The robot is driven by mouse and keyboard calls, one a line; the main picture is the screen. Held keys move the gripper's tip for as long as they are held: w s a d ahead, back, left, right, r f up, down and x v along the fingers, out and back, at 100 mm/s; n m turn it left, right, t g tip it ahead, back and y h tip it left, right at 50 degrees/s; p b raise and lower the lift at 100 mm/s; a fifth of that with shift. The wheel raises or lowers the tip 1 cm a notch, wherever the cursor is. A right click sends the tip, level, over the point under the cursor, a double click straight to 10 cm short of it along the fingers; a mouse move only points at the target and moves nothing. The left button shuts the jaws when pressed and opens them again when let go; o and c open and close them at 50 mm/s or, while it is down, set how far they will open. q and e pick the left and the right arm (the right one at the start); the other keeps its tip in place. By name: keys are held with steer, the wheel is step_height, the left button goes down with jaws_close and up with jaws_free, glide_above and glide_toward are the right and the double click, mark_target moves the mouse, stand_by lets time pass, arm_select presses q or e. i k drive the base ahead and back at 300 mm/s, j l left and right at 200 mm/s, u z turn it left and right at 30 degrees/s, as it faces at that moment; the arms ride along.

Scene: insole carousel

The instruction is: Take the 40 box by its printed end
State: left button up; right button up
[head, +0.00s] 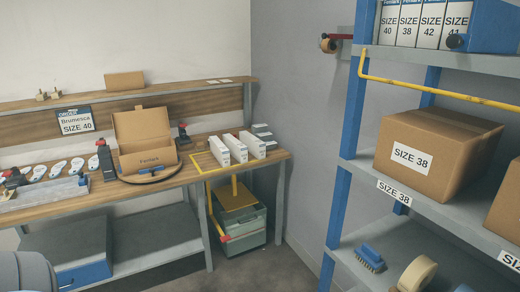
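The 40 box (388,25) stands upright at the left end of the row on the top shelf at the upper right. It is narrow and white, and its printed end reads "SIZE 40" and faces out. Its top is cut off by the picture's edge. Its right side is hidden by the neighbouring size 38 box (408,26), with the size 42 (430,27) and size 41 (456,20) boxes beyond. An order card (75,121) reading "SIZE 40" stands at the back of the workbench. Neither of my grippers is in view.
A yellow bar (440,91) runs below the top shelf (440,57). A blue post (357,80) stands left of the row. A large "SIZE 38" carton (440,150) sits on the middle shelf. White boxes (235,147) and an open carton (146,140) are on the workbench (195,172).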

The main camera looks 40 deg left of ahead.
mark_target(221, 153)
steer(key=u, duration=1.65)
steer(key=i+l+u, duration=0.1)
steer(key=i+u, duration=0.35)
steer(key=i, duration=2)
